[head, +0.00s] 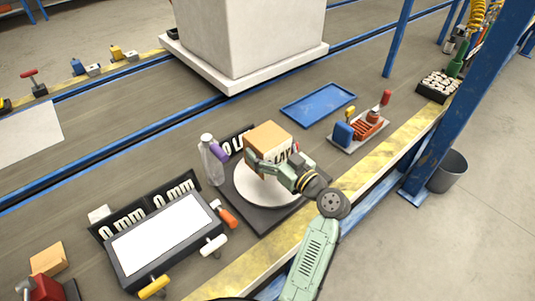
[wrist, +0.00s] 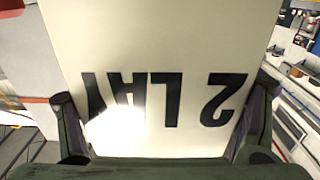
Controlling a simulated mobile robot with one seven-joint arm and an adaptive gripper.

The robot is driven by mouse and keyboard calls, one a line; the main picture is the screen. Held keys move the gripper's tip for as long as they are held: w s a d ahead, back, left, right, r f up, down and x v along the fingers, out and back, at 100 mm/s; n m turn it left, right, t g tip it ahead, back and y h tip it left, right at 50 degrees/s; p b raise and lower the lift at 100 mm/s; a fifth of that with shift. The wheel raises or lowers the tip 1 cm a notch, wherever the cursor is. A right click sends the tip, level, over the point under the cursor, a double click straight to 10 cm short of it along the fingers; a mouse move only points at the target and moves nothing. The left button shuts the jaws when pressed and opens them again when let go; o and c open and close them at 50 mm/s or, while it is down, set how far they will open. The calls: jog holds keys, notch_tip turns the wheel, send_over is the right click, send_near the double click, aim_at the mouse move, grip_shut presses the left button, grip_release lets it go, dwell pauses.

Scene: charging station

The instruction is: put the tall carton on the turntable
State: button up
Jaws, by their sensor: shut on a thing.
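The tall carton (head: 268,136) has a brown top and pale sides with dark lettering. My gripper (head: 277,164) is shut on it, one finger on each side. In the wrist view the carton's pale face (wrist: 160,45) fills the middle, its lettering upside down, between the fingers of my gripper (wrist: 162,105). The turntable (head: 258,192) is a white disc on a dark square base. The carton is over the disc's far part and looks upright. My gripper hides part of the disc and the carton's lower edge, so I cannot tell whether they touch.
A clear bottle (head: 211,165) stands close left of the turntable, with a purple item (head: 218,151) beside it. A white-topped panel (head: 163,235) with coloured handles lies further left. A blue tray (head: 318,103) and a red tool rack (head: 364,128) are to the right.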

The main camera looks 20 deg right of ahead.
notch_tip(320, 180, down, 3)
jog(key=shift+f+p, duration=0.1)
jog(key=shift+p, duration=0.2)
jog(key=shift+f+b, duration=0.7)
jog(key=shift+b, duration=0.3)
jog(key=o, duration=1.5)
jog(key=shift+o, duration=0.2)
jog(key=shift+r, duration=0.1)
